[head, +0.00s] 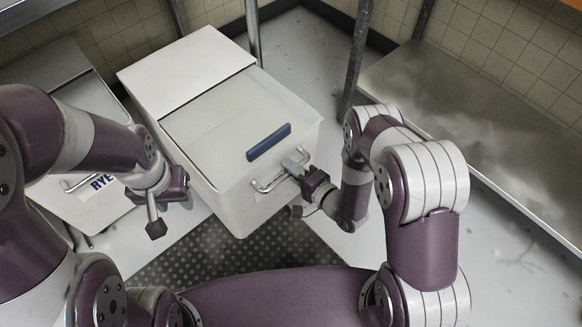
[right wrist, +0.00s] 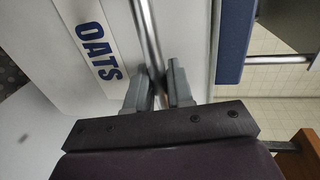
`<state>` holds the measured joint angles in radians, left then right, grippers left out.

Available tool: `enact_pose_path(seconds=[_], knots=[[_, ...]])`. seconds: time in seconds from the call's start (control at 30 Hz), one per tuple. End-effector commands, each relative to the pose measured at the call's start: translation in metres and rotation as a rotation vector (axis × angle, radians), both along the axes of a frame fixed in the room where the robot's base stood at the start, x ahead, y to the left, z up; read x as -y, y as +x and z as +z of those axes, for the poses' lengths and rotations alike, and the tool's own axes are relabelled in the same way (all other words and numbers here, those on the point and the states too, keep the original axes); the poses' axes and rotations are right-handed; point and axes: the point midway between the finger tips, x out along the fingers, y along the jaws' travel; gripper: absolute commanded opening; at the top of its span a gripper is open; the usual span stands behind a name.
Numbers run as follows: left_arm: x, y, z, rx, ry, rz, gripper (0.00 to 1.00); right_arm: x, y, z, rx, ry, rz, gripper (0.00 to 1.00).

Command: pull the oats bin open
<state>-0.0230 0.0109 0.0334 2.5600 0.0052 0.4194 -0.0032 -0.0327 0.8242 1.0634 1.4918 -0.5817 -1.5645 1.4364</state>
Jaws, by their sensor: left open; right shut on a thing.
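The oats bin (head: 240,190) is a large pale bin in the middle of the head view, with a blue grip (head: 269,142) on its lid and a metal bar handle (head: 268,186) on its front. In the right wrist view its OATS label (right wrist: 98,50) is readable beside the bar (right wrist: 147,40). My right gripper (head: 296,166) is shut on the bar handle; its grey fingers (right wrist: 158,88) lie on either side of the bar in the right wrist view. My left gripper (head: 171,212) is open and empty, left of the bin's front.
A second bin labelled RYE (head: 101,183) stands to the left, partly behind my left arm. Metal posts (head: 357,50) rise behind and right of the oats bin. A steel bench (head: 480,110) runs along the right. A dark studded mat (head: 215,255) lies on the floor in front.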

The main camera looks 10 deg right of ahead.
Motion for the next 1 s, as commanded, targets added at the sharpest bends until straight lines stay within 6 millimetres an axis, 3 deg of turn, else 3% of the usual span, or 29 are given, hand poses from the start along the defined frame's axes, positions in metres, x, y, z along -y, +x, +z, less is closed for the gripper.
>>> enact_pose_path(seconds=[0.03, 0.07, 0.1, 0.4, 0.53, 0.8, 1.0], knots=[[0.0, 0.0, 0.0, 0.0, 0.0, 0.0, 0.43, 0.0, 0.0, 0.0, 0.001, -0.001, -0.001, 0.0], [0.0, 0.0, 0.0, 0.0, 0.0, 0.0, 0.43, 0.0, 0.0, 0.0, 0.0, 0.0, -0.001, 0.25], [0.0, 0.0, 0.0, 0.0, 0.0, 0.0, 0.43, 0.0, 0.0, 0.0, 0.0, 0.0, -0.001, 0.38], [0.0, 0.0, 0.001, 0.0, 0.0, 0.0, 0.43, 0.001, 0.0, 0.001, 0.0, 0.0, -0.001, 0.38], [0.0, 0.0, 0.008, 0.0, 0.0, 0.0, 0.43, 0.008, -0.009, 0.005, -0.003, 0.0, -0.002, 0.38], [0.0, 0.0, 0.036, 0.0, 0.0, 0.0, 0.43, 0.047, -0.061, 0.021, -0.004, 0.002, -0.01, 0.38], [0.0, 0.0, 0.045, 0.0, 0.0, 0.0, 0.43, 0.069, -0.092, 0.025, -0.003, 0.0, -0.006, 0.38]])
